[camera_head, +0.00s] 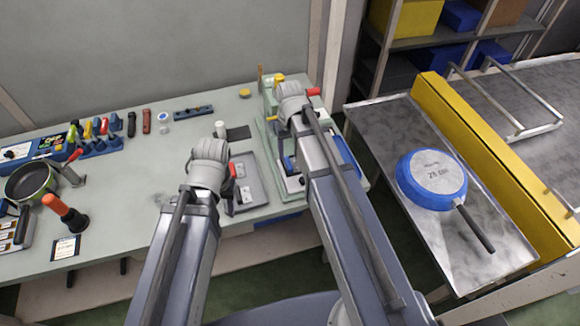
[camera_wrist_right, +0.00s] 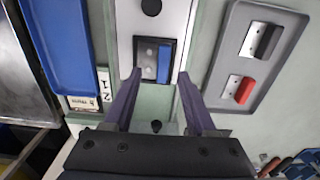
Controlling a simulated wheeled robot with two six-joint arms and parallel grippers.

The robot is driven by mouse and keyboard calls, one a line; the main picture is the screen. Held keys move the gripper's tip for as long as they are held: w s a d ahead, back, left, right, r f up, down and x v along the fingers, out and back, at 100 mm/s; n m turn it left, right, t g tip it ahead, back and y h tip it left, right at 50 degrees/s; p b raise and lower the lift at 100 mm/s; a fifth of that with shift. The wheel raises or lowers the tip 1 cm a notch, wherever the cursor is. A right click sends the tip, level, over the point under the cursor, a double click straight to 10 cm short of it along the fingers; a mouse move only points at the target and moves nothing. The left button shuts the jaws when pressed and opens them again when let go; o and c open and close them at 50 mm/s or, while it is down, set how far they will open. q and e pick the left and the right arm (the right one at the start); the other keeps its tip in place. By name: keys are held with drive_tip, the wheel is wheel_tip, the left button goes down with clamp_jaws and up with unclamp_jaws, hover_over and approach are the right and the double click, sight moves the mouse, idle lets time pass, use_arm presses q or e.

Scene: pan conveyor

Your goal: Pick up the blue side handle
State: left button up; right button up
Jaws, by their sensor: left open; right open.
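The blue side handle (camera_wrist_right: 164,62), with a grey metal plate beside it, sits in a dark square recess of a pale fixture (camera_wrist_right: 132,20) in the right wrist view. My right gripper (camera_wrist_right: 159,82) is open, its two fingers spread on either side of the recess, with nothing held. In the head view my right gripper (camera_head: 291,98) is over the fixture area, its fingers mostly hidden by the wrist. My left gripper (camera_head: 209,160) is open, left of the grey tray in the head view; its fingertips are hard to make out. I cannot tell the height of the right fingers above the handle.
A grey tray (camera_wrist_right: 216,98) holds a dark handle (camera_wrist_right: 268,41) and a red handle (camera_wrist_right: 244,90). A blue tray (camera_wrist_right: 68,50) lies on the fixture's other side. A blue pan (camera_head: 432,179) rests on the metal conveyor table (camera_head: 375,118) at right. Tools and a green pan (camera_head: 32,182) occupy the bench's left.

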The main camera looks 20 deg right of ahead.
sight(288, 163)
drive_tip(key=f+b, duration=0.2)
drive_tip(key=f, duration=0.1)
drive_tip(key=f+b, duration=0.1)
drive_tip(key=shift+w+a+f+b, duration=0.1)
drive_tip(key=shift+a+f+b, duration=0.2)
drive_tip(key=shift+b, duration=0.1)
drive_tip(key=shift+r, duration=0.1)
clamp_jaws()
